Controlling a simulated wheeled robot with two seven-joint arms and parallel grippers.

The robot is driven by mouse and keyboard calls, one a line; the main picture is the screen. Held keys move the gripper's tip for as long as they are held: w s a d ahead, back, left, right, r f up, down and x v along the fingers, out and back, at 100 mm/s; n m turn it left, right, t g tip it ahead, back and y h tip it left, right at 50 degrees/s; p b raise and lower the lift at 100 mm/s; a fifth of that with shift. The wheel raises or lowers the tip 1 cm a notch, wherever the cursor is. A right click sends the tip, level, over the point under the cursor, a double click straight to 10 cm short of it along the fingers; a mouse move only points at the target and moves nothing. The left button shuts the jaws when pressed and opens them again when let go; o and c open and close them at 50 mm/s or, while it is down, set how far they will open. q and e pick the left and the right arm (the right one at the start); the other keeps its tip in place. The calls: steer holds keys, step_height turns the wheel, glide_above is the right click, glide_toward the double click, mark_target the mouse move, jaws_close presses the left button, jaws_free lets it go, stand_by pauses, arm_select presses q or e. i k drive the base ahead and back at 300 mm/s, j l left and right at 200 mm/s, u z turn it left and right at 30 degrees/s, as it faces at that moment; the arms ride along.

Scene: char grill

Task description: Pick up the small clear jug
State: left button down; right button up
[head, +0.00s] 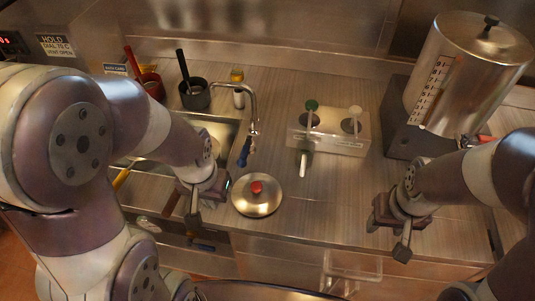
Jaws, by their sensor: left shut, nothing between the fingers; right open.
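A clear, see-through container (352,268), which looks like the small clear jug, shows at the bottom of the head view, in front of and below the counter's front edge. Its lower part and what it rests on are hard to make out. My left gripper (193,219) is shut and empty near the front edge, left of the round metal lid. My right gripper (388,240) is open and empty over the front edge, above and to the right of the clear container. Neither gripper touches it.
A metal lid with a red knob (256,194) lies on the counter (320,205). A large metal dispenser (460,75) stands at the right. The counter between the lid and my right gripper is clear.

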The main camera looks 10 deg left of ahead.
mark_target(305, 147)
steer(key=j+z, duration=0.75)
steer(key=j, duration=0.25)
